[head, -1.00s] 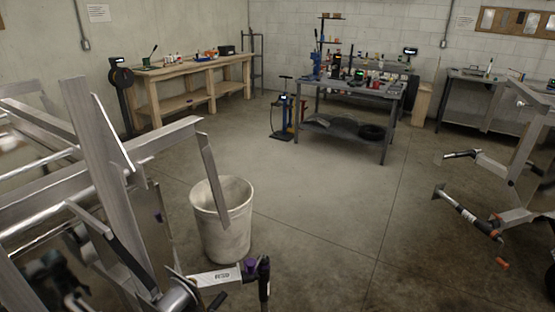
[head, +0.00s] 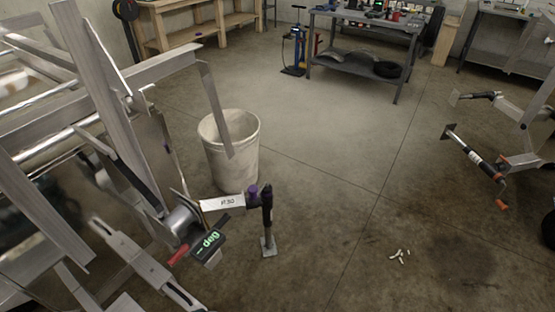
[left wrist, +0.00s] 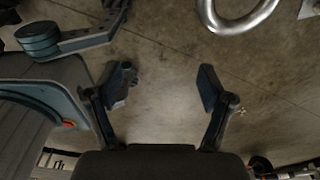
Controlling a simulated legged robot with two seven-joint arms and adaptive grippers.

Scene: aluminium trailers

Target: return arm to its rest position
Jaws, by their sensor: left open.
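My left gripper (left wrist: 162,88) shows in the left wrist view. Its two dark fingers are wide apart, with only bare concrete floor visible between them and nothing held. I cannot make out my left gripper clearly in the head view. My right gripper is in neither current view.
An aluminium trailer frame (head: 120,80) fills the left of the head view, with a jack (head: 268,225) at its front. A whitish bin (head: 215,165) stands beside it. Another trailer part (head: 468,155) is at the right. Small white pieces (head: 400,255) lie on open floor. A workbench (head: 365,30) stands behind.

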